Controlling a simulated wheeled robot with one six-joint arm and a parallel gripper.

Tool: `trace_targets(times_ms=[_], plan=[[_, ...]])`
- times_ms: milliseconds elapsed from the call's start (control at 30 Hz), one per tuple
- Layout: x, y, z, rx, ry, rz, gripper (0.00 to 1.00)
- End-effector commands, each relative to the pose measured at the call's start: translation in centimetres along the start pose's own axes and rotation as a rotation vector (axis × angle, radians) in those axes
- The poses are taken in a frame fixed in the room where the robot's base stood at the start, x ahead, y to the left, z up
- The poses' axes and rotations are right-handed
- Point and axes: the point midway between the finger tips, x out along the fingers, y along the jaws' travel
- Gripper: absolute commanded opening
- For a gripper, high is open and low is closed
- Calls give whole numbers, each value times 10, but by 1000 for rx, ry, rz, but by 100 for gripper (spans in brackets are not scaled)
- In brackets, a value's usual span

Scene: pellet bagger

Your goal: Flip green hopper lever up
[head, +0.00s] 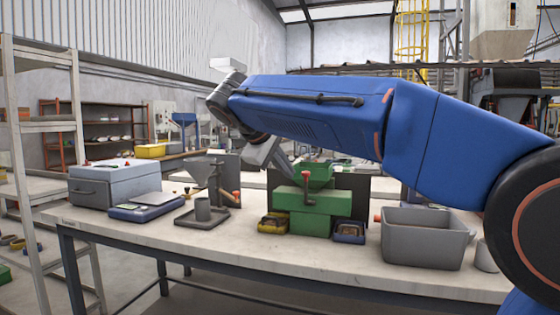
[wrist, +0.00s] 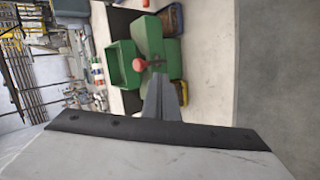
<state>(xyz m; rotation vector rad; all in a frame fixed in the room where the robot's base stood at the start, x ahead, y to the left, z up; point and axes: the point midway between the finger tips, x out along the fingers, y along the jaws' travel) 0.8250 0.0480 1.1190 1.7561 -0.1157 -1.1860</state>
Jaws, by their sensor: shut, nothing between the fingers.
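The green hopper (head: 315,178) stands on a green block (head: 308,224) on the workbench. Its lever, a dark bar with a red knob (head: 306,174), is on the front face, with the knob above the bar's lower end. In the wrist view the red knob (wrist: 140,65) lies beside the hopper's open tray (wrist: 125,66). My gripper (wrist: 165,80) is shut and empty, its tips close to the lever's pivot end; I cannot tell if they touch.
A yellow bin (head: 272,223) and a blue bin (head: 348,232) flank the green block. A dark panel (head: 350,190) stands behind. The bench front is clear.

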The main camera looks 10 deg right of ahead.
Motion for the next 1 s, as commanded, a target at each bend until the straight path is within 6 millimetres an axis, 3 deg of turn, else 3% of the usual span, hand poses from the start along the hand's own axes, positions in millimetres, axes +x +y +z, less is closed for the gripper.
trace_targets(times_ms=[133,333,1000], plan=[[27,0,1,1,-4,0,0],[44,19,-2,1,-3,0,0],[53,35,-5,1,-1,0,0]])
